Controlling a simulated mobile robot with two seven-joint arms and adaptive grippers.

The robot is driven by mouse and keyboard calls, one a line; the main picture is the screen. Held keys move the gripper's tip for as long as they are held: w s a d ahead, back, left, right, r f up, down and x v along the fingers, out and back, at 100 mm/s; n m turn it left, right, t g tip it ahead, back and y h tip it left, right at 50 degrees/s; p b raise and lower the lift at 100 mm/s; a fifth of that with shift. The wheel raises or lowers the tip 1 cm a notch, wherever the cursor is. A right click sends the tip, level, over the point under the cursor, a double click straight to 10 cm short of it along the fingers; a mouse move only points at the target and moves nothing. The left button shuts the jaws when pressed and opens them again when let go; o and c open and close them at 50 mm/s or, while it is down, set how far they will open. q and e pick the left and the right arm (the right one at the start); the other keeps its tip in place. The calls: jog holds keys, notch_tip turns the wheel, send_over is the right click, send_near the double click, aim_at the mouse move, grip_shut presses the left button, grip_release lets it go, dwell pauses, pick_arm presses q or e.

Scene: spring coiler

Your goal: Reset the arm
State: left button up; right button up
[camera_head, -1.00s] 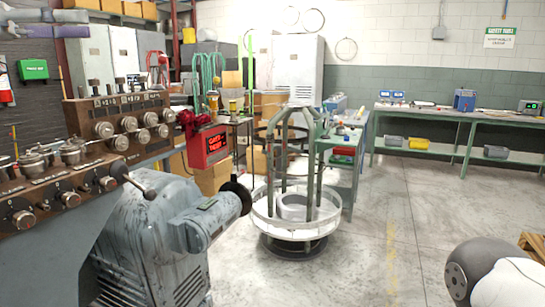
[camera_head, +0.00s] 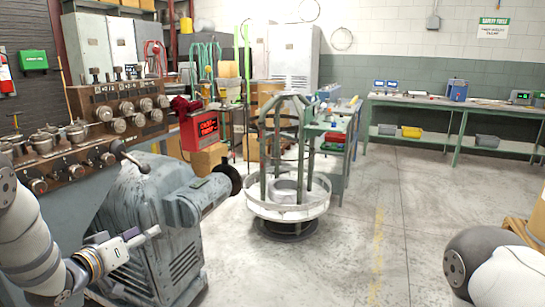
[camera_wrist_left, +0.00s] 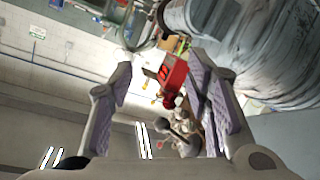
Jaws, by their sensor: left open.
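My left arm comes in at the lower left of the head view. Its gripper (camera_head: 143,240) is in front of the grey coiler machine (camera_head: 160,215), left of its motor housing. In the left wrist view my left gripper (camera_wrist_left: 160,75) has its two purple-padded fingers wide apart with nothing between them in its grasp.
A round wire reel stand (camera_head: 288,205) stands on the floor right of the machine. Workbenches (camera_head: 460,103) line the back wall. The floor at the middle right (camera_head: 400,220) is clear.

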pick_arm(q)
jog(key=s+d+f+g+y, duration=0.15)
jog(key=s+f+g, duration=0.25)
jog(key=s+f, duration=0.65)
jog(key=s+d+f+g+y, duration=0.1)
jog(key=s+d+f+g, duration=0.25)
jog(key=s+f, duration=0.7)
jog(key=s+d+f+m+g, duration=0.1)
jog(key=s+g, duration=0.3)
jog(key=s, duration=1.1)
jog(key=s+d+f+g, duration=0.1)
jog(key=s+d+g, duration=0.2)
jog(key=s, duration=1.2)
jog(key=shift+s+m+g+y, duration=0.4)
jog(key=shift+g+y, duration=0.05)
jog(key=shift+g, duration=0.7)
jog(key=shift+w, duration=0.1)
